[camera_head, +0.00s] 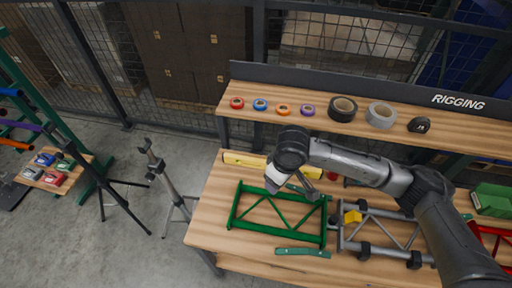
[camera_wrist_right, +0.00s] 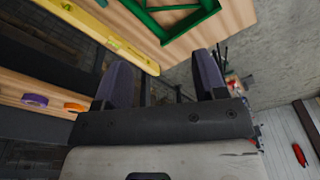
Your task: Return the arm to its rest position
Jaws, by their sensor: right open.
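My right arm reaches in from the right in the head view, over the wooden workbench (camera_head: 205,220). The green frame also shows at the top of that view (camera_wrist_right: 185,18). My left gripper is in neither view.
A yellow level (camera_head: 243,160) lies behind the green frame. A grey truss (camera_head: 380,230) with black clamps and a yellow block (camera_head: 352,217) is to its right. A shelf (camera_head: 300,97) holds several tape rolls. Tripods (camera_head: 165,185) stand on the floor at left.

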